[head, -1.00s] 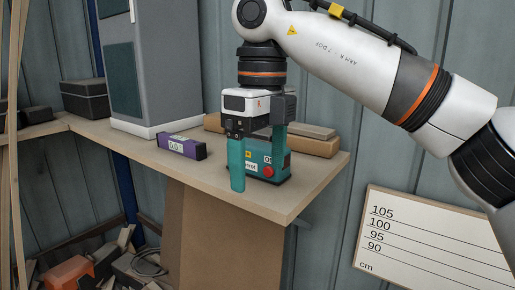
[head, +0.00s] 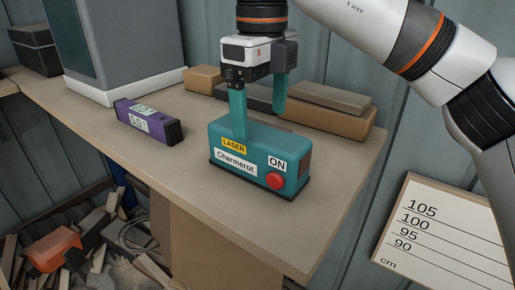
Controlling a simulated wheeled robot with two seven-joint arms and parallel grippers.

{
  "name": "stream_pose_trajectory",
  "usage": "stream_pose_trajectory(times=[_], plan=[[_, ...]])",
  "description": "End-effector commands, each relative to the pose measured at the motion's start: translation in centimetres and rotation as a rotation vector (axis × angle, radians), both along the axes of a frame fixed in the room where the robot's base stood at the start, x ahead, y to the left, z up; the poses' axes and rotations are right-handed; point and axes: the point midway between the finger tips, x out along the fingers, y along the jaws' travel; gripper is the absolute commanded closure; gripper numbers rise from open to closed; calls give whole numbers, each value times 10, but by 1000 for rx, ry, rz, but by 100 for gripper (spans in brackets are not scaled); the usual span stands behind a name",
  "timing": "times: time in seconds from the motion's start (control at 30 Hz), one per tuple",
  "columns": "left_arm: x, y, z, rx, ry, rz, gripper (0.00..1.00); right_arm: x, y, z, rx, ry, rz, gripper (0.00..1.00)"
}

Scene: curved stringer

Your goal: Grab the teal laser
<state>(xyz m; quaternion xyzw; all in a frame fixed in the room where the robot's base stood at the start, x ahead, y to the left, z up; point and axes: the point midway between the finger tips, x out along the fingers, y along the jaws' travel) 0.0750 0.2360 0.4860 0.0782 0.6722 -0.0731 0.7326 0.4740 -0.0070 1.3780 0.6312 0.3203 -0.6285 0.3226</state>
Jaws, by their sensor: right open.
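The teal laser (head: 258,160) is a box with a yellow LASER label, a Charmerot label, an ON label and a red button. It stands on the wooden shelf (head: 310,215) near its front right corner. My right gripper (head: 260,124) points down from above with its teal fingers apart, over the laser's top. One finger overlaps the laser's left part in the picture; the other is farther back at the right. I cannot tell whether either finger touches it. My left gripper is not in view.
A purple device (head: 148,121) lies left of the laser. A grey cabinet (head: 120,40) stands at the back left. Wooden and grey blocks (head: 325,112) lie behind the laser. Scrap wood and an orange object (head: 53,248) are below. A height board (head: 447,235) is at the right.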

Motion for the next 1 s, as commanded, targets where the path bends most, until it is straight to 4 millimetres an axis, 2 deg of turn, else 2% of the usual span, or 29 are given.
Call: stream_pose_trajectory(times=[0.07, 0.17, 0.27, 0.47, 0.63, 0.9, 0.93, 1.0], plan=[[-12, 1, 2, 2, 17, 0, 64, 0, 0, -13, 1, 3, 1, 16], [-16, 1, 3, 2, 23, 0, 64, 0, -1, -23, 0, 2, -1, 16], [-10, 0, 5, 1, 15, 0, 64, 0, 0, -28, 1, 1, -1, 16], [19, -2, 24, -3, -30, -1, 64, -1, 4, -51, -1, 3, 1, 16], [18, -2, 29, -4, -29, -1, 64, -1, 5, -74, 1, 2, -1, 16], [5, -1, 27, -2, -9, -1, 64, -1, 6, -80, 1, 0, -2, 16], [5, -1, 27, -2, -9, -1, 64, -1, 6, -80, 1, 0, -2, 18], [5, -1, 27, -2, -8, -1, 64, -1, 6, -80, 1, 0, -2, 29]])
